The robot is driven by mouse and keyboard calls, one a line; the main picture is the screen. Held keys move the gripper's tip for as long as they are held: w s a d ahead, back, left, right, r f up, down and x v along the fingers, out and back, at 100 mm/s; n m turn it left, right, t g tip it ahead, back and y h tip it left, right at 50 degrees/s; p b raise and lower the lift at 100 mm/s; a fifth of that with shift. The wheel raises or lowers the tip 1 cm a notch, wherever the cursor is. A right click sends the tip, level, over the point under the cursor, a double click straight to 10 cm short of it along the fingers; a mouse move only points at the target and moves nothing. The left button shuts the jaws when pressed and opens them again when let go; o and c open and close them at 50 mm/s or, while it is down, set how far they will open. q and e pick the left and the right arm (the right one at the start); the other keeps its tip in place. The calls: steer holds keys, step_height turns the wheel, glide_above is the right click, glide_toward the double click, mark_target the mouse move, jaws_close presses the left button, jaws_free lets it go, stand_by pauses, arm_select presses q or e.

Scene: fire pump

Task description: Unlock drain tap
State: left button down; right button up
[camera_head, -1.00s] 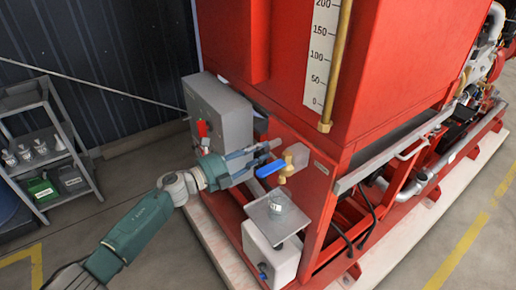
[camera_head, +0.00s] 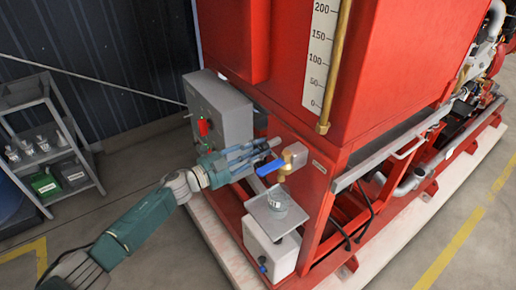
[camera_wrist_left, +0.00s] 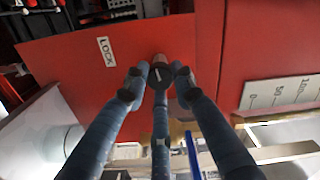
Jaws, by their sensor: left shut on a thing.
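The drain tap (camera_head: 286,170) is brass with a blue lever (camera_head: 270,167), on the red frame's corner. The blue lever also shows in the left wrist view (camera_wrist_left: 193,156). My left gripper (camera_head: 273,146) is just behind the lever, against the red panel. In the left wrist view its fingers (camera_wrist_left: 160,80) close around a small round lock knob (camera_wrist_left: 160,61) on the panel, beside a white LOCK label (camera_wrist_left: 107,51). The fingers cover most of the knob. My right gripper is not in view.
A clear beaker (camera_head: 278,201) stands on a small metal plate (camera_head: 258,209) below the tap, above a white container (camera_head: 268,248). A grey control box (camera_head: 222,118) with a red switch is behind my gripper. A shelf rack (camera_head: 45,150) stands left. Floor in front is clear.

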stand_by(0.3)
arm_select(q)
steer(key=c, duration=1.4)
jaws_free()
steer(key=shift+c, duration=0.2)
steer(key=v, duration=1.2)
